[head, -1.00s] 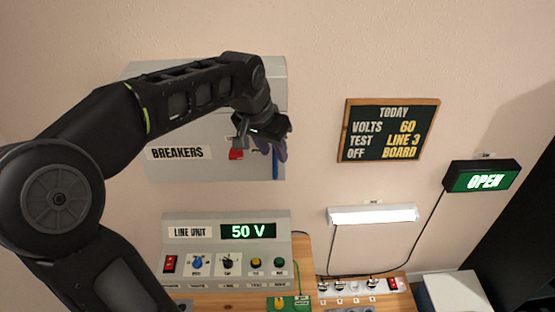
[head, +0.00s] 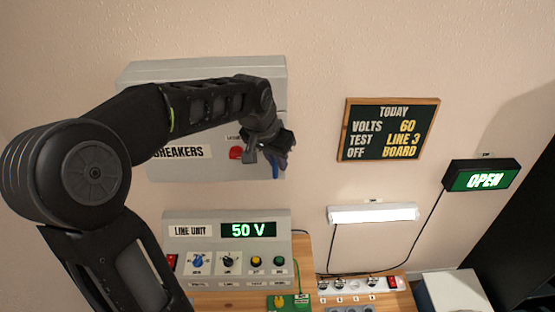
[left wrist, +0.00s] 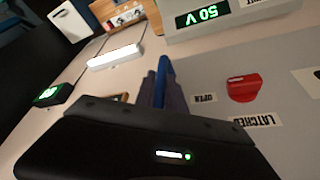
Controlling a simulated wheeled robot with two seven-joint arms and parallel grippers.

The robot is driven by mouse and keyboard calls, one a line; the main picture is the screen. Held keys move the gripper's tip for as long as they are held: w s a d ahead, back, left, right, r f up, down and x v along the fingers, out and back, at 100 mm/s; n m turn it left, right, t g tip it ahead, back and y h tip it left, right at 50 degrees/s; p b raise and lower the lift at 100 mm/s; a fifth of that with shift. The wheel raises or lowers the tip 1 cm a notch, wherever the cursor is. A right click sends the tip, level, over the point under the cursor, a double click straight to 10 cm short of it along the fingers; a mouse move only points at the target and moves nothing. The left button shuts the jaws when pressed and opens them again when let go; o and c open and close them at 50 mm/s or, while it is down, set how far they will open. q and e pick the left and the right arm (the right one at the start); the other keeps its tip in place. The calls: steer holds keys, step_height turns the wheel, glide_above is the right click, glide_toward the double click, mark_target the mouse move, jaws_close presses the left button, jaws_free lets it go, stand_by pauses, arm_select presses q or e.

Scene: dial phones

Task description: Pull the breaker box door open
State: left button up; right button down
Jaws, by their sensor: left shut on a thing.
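The grey breaker box (head: 135,75) hangs on the wall at upper left, with a BREAKERS label, partly hidden behind my left arm. Its door looks closed against the box. A blue upright handle (head: 276,171) is at the door's right edge; it also shows in the left wrist view (left wrist: 160,82). My left gripper (head: 274,158) is shut on the handle, with its fingers either side of it. A red knob (left wrist: 244,87) sits on the door beside the gripper, between OPEN and LATCHED labels. In the head view the red knob (head: 236,153) is partly covered. My right gripper is out of view.
Below stands the line unit (head: 205,217) reading 50 V, on a wooden bench (head: 303,250). To the right are a chalkboard sign (head: 390,130), a lit lamp (head: 372,214), an OPEN sign (head: 483,178) and a power strip (head: 350,288). The wall between box and chalkboard is bare.

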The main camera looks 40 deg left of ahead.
arm_select(q)
jaws_close()
stand_by(0.8)
